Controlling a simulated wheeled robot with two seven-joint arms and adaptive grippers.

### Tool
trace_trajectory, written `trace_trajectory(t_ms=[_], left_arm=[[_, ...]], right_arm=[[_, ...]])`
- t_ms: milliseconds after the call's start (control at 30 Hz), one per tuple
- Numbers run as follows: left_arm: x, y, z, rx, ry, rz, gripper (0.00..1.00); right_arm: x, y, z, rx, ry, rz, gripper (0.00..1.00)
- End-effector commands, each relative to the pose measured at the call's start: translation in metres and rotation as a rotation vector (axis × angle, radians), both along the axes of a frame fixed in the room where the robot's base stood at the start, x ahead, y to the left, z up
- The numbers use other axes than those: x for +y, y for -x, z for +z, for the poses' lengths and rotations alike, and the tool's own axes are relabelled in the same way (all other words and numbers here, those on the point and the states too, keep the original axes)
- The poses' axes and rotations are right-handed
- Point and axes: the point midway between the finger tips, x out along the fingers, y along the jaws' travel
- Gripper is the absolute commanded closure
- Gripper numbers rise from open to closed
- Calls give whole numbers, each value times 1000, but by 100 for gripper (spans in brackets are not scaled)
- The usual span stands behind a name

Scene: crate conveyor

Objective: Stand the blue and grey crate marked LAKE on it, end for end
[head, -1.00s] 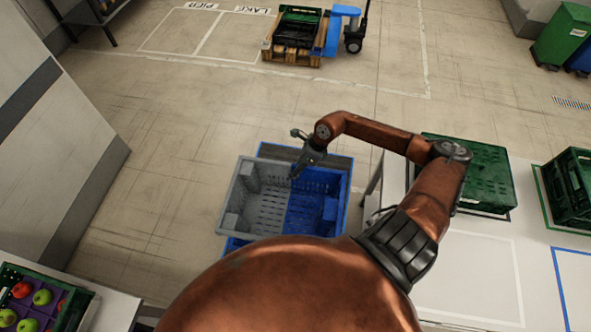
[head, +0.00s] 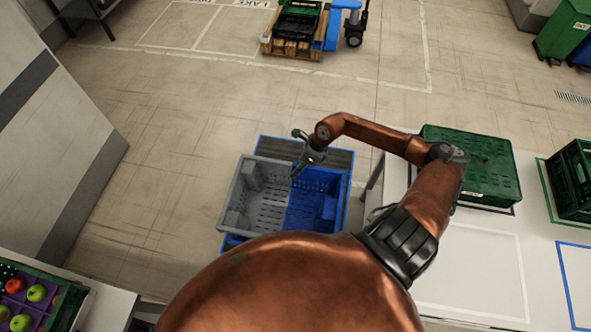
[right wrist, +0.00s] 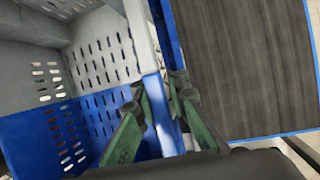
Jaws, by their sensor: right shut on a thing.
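The blue and grey crate (head: 236,205) is open-topped and empty, grey on its left half and blue on its right. It shows in the right wrist view too (right wrist: 95,55); no LAKE marking on it is legible. My right gripper (head: 296,172) is at its far wall, right of the middle. In the right wrist view the gripper's fingers (right wrist: 160,92) straddle the wall's rim, shut on it. A dark, blue-edged platform (head: 332,158) shows beyond and below the crate, also in the right wrist view (right wrist: 240,60). Whether the crate touches it I cannot tell. My left gripper is out of view.
A white table (head: 465,265) with a green crate (head: 480,165) stands at right, another green crate (head: 572,185) beside it. A fruit crate (head: 65,310) is at lower left. A pallet (head: 290,48) with crates stands far off on open floor, near a cropped LAKE floor label (head: 255,4).

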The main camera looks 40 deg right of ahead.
Motion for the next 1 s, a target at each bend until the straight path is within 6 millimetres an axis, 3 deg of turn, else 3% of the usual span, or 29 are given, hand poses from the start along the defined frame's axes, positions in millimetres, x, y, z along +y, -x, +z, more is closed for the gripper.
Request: trace_trajectory(t_ms=[500,967,1000], left_arm=[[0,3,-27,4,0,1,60],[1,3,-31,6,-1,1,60],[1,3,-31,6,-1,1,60]], right_arm=[[0,0,-38,0,-2,-1,100],[0,0,-43,0,0,0,100],[0,0,-43,0,0,0,89]])
